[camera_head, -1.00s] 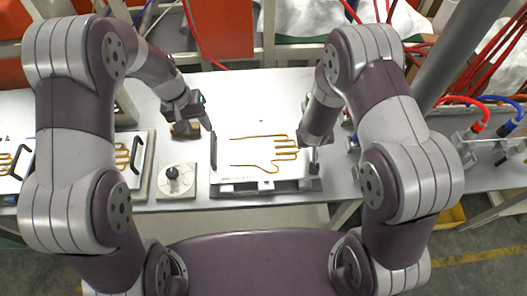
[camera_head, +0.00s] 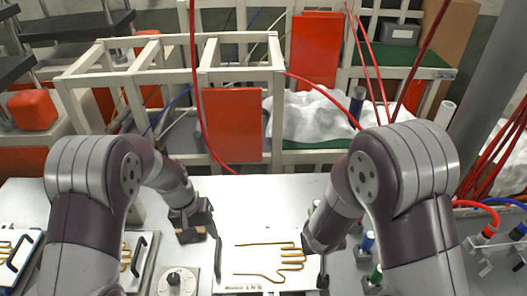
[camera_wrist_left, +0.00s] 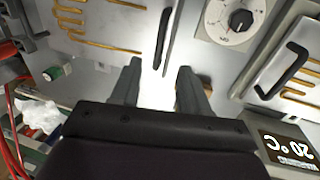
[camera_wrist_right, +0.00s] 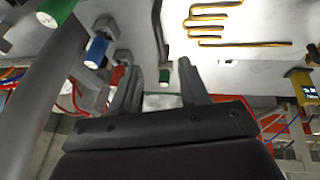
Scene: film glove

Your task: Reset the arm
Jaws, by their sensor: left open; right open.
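My left gripper (camera_head: 203,225) hangs over the table at the left edge of a white plate with a gold hand-shaped outline (camera_head: 278,262). In the left wrist view its two fingers (camera_wrist_left: 157,90) are apart with nothing between them. My right gripper (camera_head: 318,262) is at the right edge of the same plate, near the fingertips of the outline. In the right wrist view its fingers (camera_wrist_right: 162,88) are apart and empty. The right gripper's tips are small and partly hidden by its arm in the head view.
A dial box (camera_head: 178,282) and another hand-outline plate with a black handle (camera_head: 139,254) lie to the left. Blue and green capped fittings (camera_head: 367,241) stand at the right. Behind the table are a white frame rack (camera_head: 175,75), a red panel (camera_head: 233,125) and hanging red hoses.

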